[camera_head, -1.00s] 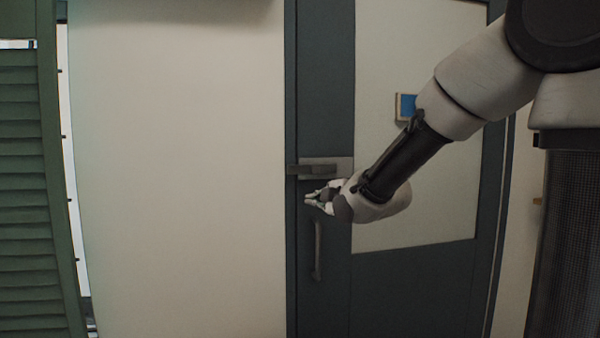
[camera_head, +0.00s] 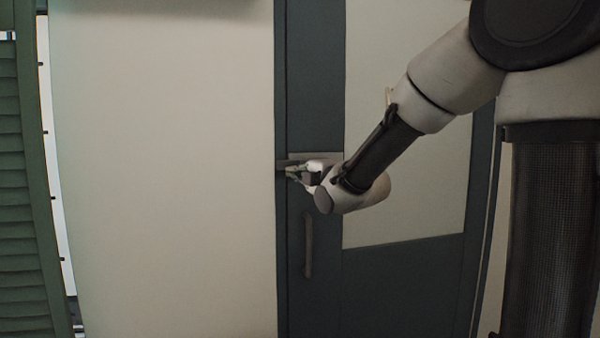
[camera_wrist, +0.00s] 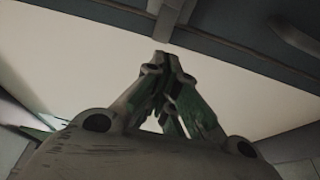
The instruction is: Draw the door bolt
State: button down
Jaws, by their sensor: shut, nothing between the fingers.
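The door bolt (camera_head: 295,158) is a grey metal piece across the left edge of the dark blue-grey door (camera_head: 400,290). The bolt cannot be made out clearly there.
A vertical door handle (camera_head: 308,245) sits below the bolt. A pale panel (camera_head: 420,205) fills the upper door, behind my arm. A wide pale wall (camera_head: 165,170) is left of the door, and green louvred shutters (camera_head: 20,210) stand at the far left.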

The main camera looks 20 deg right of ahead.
send_near(283, 166)
jog(key=w+a, duration=0.4)
jog(key=shift+w+d, duration=0.15)
jog(key=shift+d, duration=0.4)
jog(key=shift+w+d, duration=0.2)
jog(key=shift+d, duration=1.15)
jog(key=shift+d, duration=0.1)
